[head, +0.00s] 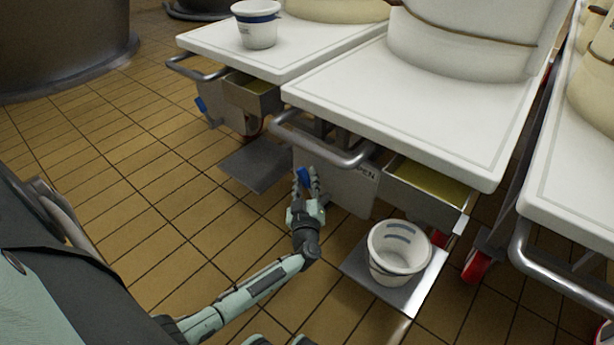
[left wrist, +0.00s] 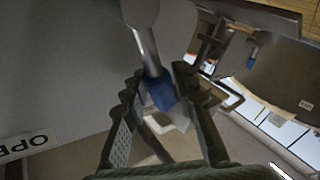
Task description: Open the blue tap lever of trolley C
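The blue tap lever (head: 304,175) is at the front of the middle trolley (head: 400,100), under its tabletop and beside a grey box marked OPEN. I cannot read a trolley letter. My left gripper (head: 306,184) reaches up to the lever with its fingers apart, one on each side of it. In the left wrist view the blue lever (left wrist: 160,92) sits between the fingertips of the gripper (left wrist: 162,85), on a metal stem. The fingers look spread around it; whether either one touches it is hard to tell. My right gripper is not in view.
A white bucket (head: 398,250) stands on a low metal plate right of my left gripper. A tubular handle (head: 320,143) runs just above the gripper. Another trolley with a bucket (head: 257,24) is behind left; one more is at right. Tiled floor (head: 130,180) is clear at left.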

